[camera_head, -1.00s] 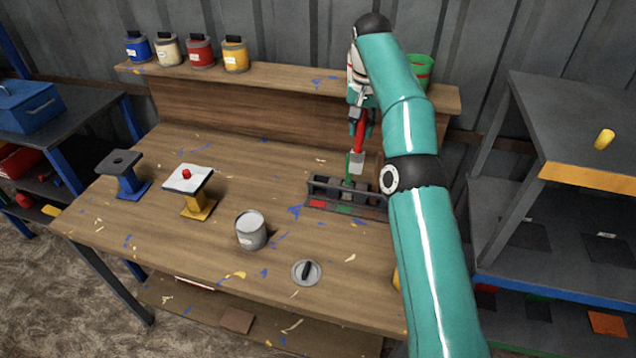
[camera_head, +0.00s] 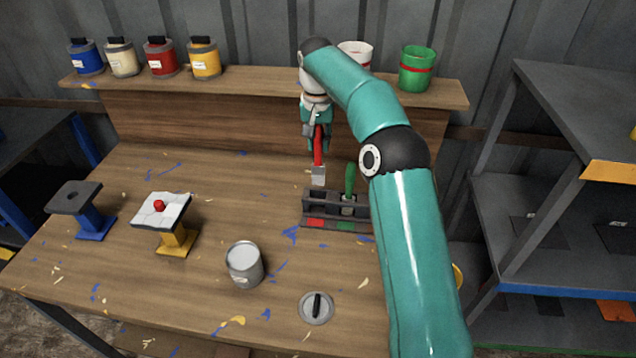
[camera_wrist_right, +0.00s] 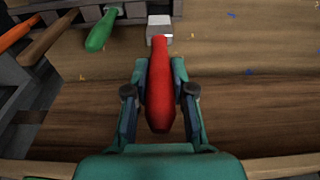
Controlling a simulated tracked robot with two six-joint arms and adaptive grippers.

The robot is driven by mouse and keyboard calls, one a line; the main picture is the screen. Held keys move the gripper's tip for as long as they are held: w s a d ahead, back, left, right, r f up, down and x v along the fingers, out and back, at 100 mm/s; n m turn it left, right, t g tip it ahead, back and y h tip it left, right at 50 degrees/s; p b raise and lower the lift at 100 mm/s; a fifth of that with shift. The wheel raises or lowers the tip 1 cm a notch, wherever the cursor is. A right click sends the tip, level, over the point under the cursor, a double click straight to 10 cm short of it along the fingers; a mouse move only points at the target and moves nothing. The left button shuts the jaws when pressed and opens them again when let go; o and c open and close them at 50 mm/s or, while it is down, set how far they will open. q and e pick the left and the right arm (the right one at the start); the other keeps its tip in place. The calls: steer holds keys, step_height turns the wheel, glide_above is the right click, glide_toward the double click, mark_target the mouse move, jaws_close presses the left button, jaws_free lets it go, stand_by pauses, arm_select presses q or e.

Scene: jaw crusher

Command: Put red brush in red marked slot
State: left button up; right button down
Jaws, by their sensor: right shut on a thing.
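My right gripper (camera_head: 316,140) is shut on the red brush (camera_head: 318,152), holding it upright with the pale head down. In the right wrist view, the red handle (camera_wrist_right: 159,90) lies between the two fingers (camera_wrist_right: 159,92). The brush head is just above and behind the dark brush holder (camera_head: 310,203), near its left end; contact cannot be told. The red mark (camera_head: 315,223) is on the holder's front left, beside a green mark (camera_head: 346,226). A green brush (camera_head: 350,180) stands in the holder. My left gripper is not in view.
A grey can (camera_head: 244,264) and a lid (camera_head: 317,307) are on the bench in front of the holder. The wrist view also shows a brown handle (camera_wrist_right: 48,38) and an orange handle (camera_wrist_right: 15,33). Pots line the back shelf.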

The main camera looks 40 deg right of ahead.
mark_target(318, 173)
step_height(318, 173, down, 10)
steer(key=shift+f, duration=0.1)
stand_by(0.4)
steer(key=shift+f, duration=0.15)
steer(key=c, duration=1)
jaws_free()
steer(key=r, duration=0.4)
steer(key=a+r, duration=0.1)
steer(key=r, duration=0.3)
steer(key=s+r, duration=0.1)
steer(key=r, duration=0.3)
steer(key=shift+a+r, duration=0.1)
steer(key=shift+a, duration=0.05)
